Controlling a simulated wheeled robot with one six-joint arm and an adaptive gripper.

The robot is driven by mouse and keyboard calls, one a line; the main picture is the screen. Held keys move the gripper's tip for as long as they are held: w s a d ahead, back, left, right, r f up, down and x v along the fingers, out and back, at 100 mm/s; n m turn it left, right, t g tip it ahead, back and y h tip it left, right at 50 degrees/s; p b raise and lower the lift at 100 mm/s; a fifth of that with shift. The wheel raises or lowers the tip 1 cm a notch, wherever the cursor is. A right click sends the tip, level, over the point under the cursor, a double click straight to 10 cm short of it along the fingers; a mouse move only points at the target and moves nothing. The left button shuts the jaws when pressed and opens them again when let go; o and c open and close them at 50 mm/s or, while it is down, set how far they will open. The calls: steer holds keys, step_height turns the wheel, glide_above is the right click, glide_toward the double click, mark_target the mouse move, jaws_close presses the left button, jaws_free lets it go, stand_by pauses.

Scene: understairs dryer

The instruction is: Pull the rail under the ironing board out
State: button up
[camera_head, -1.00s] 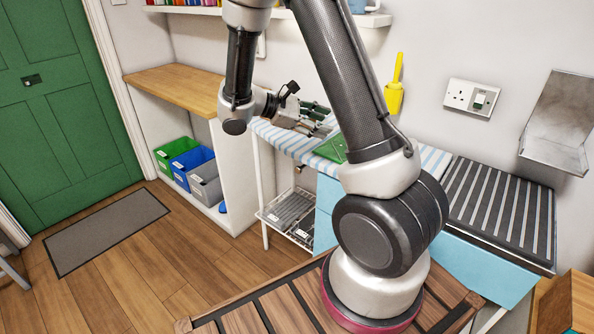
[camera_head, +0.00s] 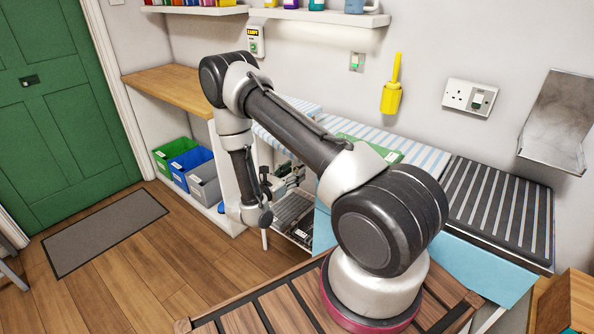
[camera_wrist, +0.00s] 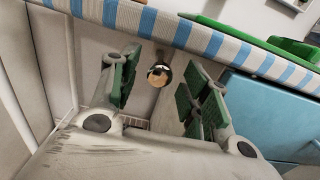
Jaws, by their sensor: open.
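The ironing board (camera_head: 424,156) has a blue-and-white striped cover; its edge (camera_wrist: 215,45) crosses the top of the wrist view. Below that edge, a shiny round metal knob (camera_wrist: 159,74) faces me, apparently the end of the rail. The rail's length behind it is hidden. My gripper (camera_wrist: 162,88) is open, with green-padded fingers left and right of the knob in the picture. The knob looks a little beyond the fingers, and I see no contact. In the head view my gripper (camera_head: 284,182) is low beside the board, partly hidden by my arm.
A light-blue panel (camera_wrist: 270,115) stands right of the gripper. Green objects (camera_wrist: 295,48) lie on the board. A wire rack (camera_head: 292,215) is below the board. Green, blue and grey bins (camera_head: 203,183) stand at left. Open wooden floor lies in front.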

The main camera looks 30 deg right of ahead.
steer(key=shift+x, duration=1.2)
steer(key=shift+c, duration=0.5)
jaws_close()
steer(key=v, duration=2.4)
steer(key=shift+a, duration=0.2)
steer(key=shift+r, duration=0.1)
steer(key=shift+o, duration=0.5)
jaws_free()
steer(key=shift+a, duration=0.1)
steer(key=shift+s, duration=0.1)
steer(key=v, duration=1.2)
